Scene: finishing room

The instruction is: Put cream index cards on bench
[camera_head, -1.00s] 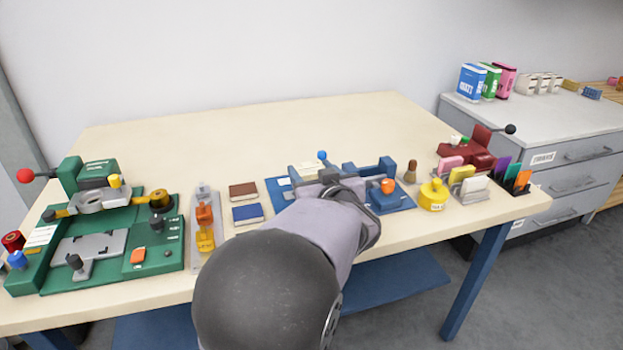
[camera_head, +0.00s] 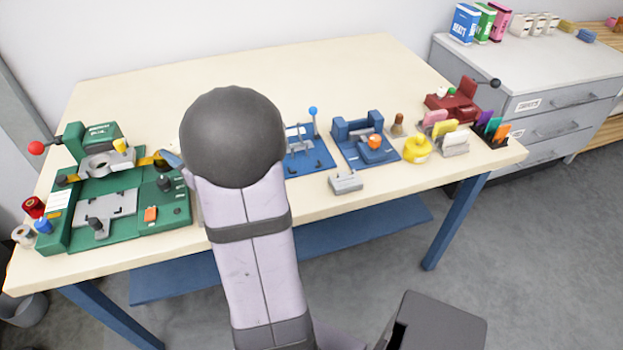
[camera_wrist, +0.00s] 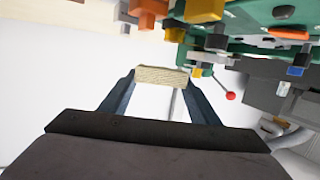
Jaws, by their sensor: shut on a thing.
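In the wrist view my gripper (camera_wrist: 160,78) is shut on a cream, finely layered block, which looks like the cream index cards (camera_wrist: 161,76), held between the two fingertips. In the head view my arm hides most of the gripper and the held stack. A blue-grey finger shows left of the arm, close to the green machine's right side. The bench (camera_head: 350,80) has a pale cream top. I cannot tell the gap between the held stack and the bench.
A green machine (camera_head: 105,205) fills the bench's left. Two blue fixtures (camera_head: 310,160) (camera_head: 365,145) and a small grey block (camera_head: 345,183) stand right of my arm. A yellow pot (camera_head: 417,150), card holder (camera_head: 454,150) and red press (camera_head: 452,105) are farther right. The bench's back middle is clear.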

